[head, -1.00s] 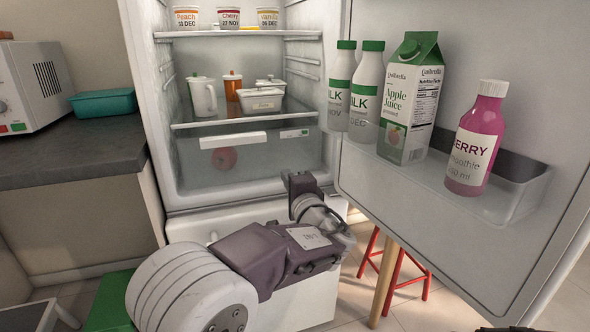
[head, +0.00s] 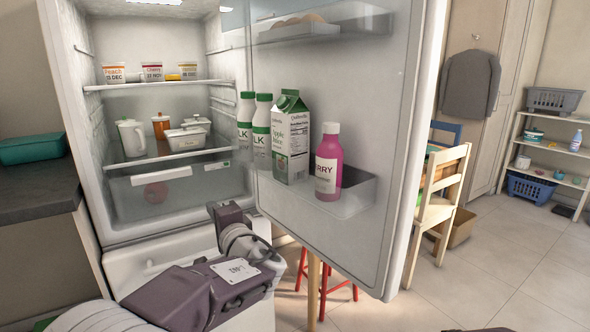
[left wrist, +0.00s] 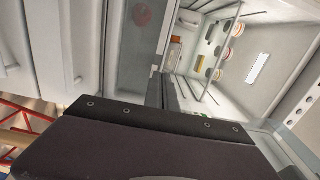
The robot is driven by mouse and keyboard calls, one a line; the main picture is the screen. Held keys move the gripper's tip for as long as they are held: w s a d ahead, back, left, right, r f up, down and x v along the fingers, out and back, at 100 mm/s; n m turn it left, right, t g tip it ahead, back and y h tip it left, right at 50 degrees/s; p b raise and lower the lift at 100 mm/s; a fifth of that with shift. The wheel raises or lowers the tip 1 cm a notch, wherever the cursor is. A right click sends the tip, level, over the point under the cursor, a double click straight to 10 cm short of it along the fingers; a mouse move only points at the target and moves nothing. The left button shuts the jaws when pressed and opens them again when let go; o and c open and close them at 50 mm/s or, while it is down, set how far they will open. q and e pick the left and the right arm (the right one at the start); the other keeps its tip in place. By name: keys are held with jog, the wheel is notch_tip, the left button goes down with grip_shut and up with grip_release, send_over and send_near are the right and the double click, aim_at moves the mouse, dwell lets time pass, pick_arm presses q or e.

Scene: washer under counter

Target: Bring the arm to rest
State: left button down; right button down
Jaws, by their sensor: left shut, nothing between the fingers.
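My left arm comes in from the lower left in the head view. Its gripper end (head: 232,216) is in front of the open fridge, near the lower edge of the door. The gripper is shut and empty. Its fingertips are not clearly visible. In the left wrist view, the dark gripper body (left wrist: 150,145) fills the lower part, with the fridge inside beyond it. My right gripper is not in view.
The open fridge door (head: 345,235) stands right of my left arm, with a juice carton (head: 290,140) and a pink smoothie bottle (head: 327,165) in its shelf. A red stool (head: 327,290) is below it. A chair (head: 445,195) and open floor (head: 520,255) lie farther right.

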pick_arm(q)
jog(key=s+a+r+n+g+y+p, duration=0.1)
jog(key=s+a+r+n+g+p, duration=0.15)
jog(key=a+r+p, duration=0.55)
jog(key=s+a+r+n+g+p, duration=0.1)
jog(key=s+a+r+g+p, duration=0.3)
jog(key=p, duration=0.7)
jog(key=s+a+n+g+h+p, duration=0.1)
jog(key=s+n+g+p, duration=0.15)
jog(key=s+p, duration=0.5)
jog(key=s+d+f+n+g+h+p, duration=0.1)
jog(key=s+d+g+h+p, duration=0.15)
jog(key=s+p, duration=0.3)
jog(key=s+d+f+n+g+h+p, duration=0.2)
jog(key=s+h+p, duration=0.1)
jog(key=s+p, duration=0.25)
jog(key=s+d+f+n+h+b, duration=0.1)
jog(key=s+d+f+n+h, duration=0.1)
jog(key=d, duration=0.8)
jog(key=shift+s+f+h, duration=0.65)
jog(key=shift+f+h, duration=0.55)
jog(key=shift+h, duration=0.15)
